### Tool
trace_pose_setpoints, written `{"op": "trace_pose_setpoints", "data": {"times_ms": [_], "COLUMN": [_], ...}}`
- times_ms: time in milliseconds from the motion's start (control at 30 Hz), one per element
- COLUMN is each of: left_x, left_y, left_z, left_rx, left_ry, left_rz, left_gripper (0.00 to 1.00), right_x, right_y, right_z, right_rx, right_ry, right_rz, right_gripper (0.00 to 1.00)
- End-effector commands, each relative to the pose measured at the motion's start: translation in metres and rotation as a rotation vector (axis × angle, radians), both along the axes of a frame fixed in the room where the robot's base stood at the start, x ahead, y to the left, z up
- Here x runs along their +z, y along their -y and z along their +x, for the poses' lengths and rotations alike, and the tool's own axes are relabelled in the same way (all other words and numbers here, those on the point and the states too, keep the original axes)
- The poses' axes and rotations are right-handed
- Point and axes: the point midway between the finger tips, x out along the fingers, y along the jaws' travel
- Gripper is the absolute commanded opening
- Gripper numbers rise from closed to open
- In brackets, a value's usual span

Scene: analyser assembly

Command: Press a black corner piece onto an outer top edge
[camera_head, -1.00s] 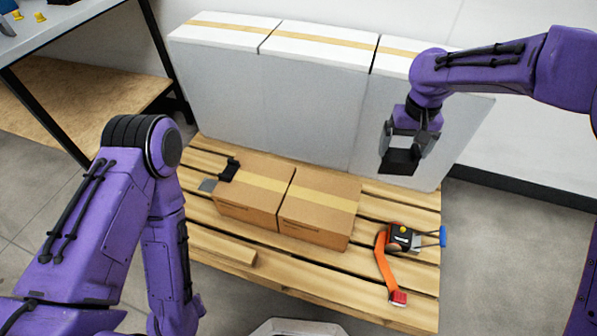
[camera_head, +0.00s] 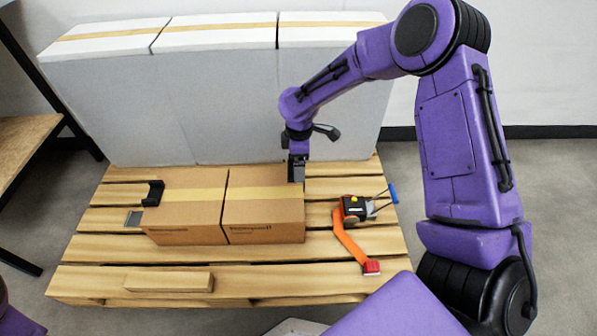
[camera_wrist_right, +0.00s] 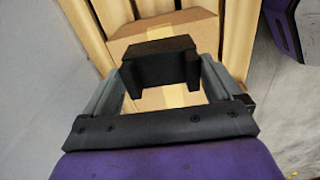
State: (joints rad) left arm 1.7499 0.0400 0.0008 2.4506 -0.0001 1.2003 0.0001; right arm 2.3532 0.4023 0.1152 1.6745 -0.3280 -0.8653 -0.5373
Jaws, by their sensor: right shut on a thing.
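Two brown cardboard boxes stand side by side on the pallet, the left box (camera_head: 185,210) and the right box (camera_head: 262,210), with tan tape along their tops. A black corner piece (camera_head: 153,193) sits at the outer top edge of the left box. My right gripper (camera_head: 297,177) points down at the outer top edge of the right box. In the right wrist view it is shut on another black corner piece (camera_wrist_right: 160,62), with the box behind it. I cannot tell whether this piece touches the box. My left gripper is out of view.
Tall grey-white boxes (camera_head: 230,110) line the back of the wooden pallet (camera_head: 250,285). A strap tensioner (camera_head: 355,208) with an orange strap (camera_head: 347,243) lies right of the boxes. A loose wood block (camera_head: 169,282) lies in front. A shelf (camera_head: 25,140) stands at left.

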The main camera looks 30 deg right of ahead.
Motion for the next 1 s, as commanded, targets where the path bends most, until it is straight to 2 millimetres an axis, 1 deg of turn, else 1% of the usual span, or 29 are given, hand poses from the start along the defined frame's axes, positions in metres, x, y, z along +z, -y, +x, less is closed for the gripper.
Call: {"op": "trace_pose_setpoints", "data": {"times_ms": [33,167,267,600,667,700,733,767,1000], "left_x": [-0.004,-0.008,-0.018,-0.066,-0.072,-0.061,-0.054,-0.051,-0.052], "left_y": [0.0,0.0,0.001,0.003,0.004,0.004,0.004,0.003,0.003], "left_z": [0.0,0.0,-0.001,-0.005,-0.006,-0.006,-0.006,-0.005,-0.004], "left_rx": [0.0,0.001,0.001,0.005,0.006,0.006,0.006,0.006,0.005], "left_ry": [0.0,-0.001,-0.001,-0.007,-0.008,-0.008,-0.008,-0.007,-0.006], "left_rz": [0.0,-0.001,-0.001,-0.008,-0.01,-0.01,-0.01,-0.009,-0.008], "left_gripper": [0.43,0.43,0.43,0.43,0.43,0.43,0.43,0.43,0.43], "right_x": [-0.007,-0.012,-0.019,-0.058,-0.062,-0.054,-0.051,-0.052,-0.057], "right_y": [0.002,0.004,0.004,0.003,0.003,0.003,0.003,0.003,0.003], "right_z": [-0.002,-0.003,-0.003,-0.003,-0.003,-0.003,-0.003,-0.003,-0.003], "right_rx": [0.024,0.044,0.042,0.04,0.04,0.04,0.04,0.039,0.039], "right_ry": [0.0,0.001,0.001,0.002,0.002,0.001,-0.001,-0.002,0.0], "right_rz": [0.002,0.001,0.001,0.001,0.001,0.001,0.0,0.0,0.001], "right_gripper": [0.63,0.63,0.63,0.63,0.63,0.63,0.63,0.63,0.63]}}
